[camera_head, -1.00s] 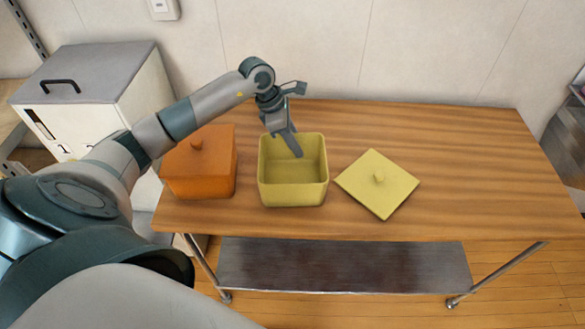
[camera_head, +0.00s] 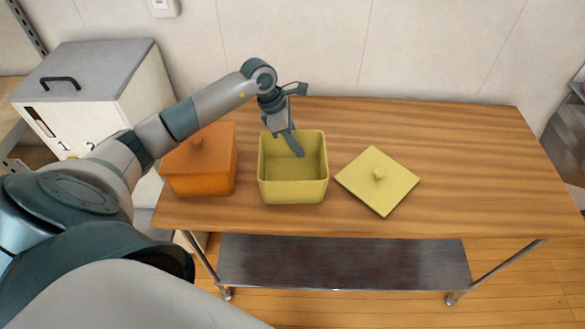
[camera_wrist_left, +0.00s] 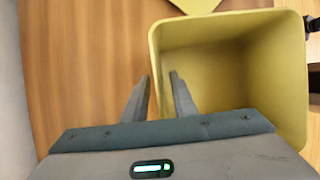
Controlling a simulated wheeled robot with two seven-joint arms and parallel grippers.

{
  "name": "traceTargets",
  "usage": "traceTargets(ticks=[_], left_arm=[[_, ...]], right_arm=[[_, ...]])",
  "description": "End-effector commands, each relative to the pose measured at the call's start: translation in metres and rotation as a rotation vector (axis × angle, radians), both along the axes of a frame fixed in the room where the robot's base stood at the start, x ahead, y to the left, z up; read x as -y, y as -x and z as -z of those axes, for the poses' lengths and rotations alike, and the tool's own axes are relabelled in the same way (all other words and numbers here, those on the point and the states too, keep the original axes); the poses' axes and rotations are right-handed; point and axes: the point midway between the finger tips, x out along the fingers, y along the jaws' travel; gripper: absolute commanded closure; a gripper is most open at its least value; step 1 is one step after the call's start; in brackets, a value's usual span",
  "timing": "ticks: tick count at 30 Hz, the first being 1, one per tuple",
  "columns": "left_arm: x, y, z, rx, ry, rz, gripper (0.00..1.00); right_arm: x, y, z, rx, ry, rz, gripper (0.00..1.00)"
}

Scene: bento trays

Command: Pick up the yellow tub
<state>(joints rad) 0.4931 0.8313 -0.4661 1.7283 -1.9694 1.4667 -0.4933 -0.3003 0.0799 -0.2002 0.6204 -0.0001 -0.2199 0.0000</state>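The yellow tub (camera_head: 292,192) stands upright and empty on the table, without its lid. My left gripper (camera_head: 290,145) is at the tub's back wall, pointing down. In the left wrist view my left gripper (camera_wrist_left: 160,78) straddles the wall of the yellow tub (camera_wrist_left: 290,75): one finger is outside it, the other inside. A gap shows between the inner finger and the rim, so the fingers look open. Contact low on the wall is hidden. My right gripper is not in view.
A yellow lid (camera_head: 392,188) lies right of the tub on the wooden table (camera_head: 470,160). An orange lidded tub (camera_head: 205,182) stands close on the left, under my left arm. A white cabinet (camera_head: 75,125) is further left. The table's right side is clear.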

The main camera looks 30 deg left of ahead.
Motion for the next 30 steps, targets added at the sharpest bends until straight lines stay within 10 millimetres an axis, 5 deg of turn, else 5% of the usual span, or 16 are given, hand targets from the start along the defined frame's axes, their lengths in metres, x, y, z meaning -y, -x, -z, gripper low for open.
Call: traceTargets(ticks=[26,30], left_arm=[[-0.0001,0.0,0.0036,0.0,0.0,0.0,0.75],[-0.0001,0.0,0.0036,0.0,0.0,0.0,1.0]], right_arm=[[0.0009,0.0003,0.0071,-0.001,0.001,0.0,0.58],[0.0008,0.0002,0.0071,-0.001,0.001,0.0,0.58]])
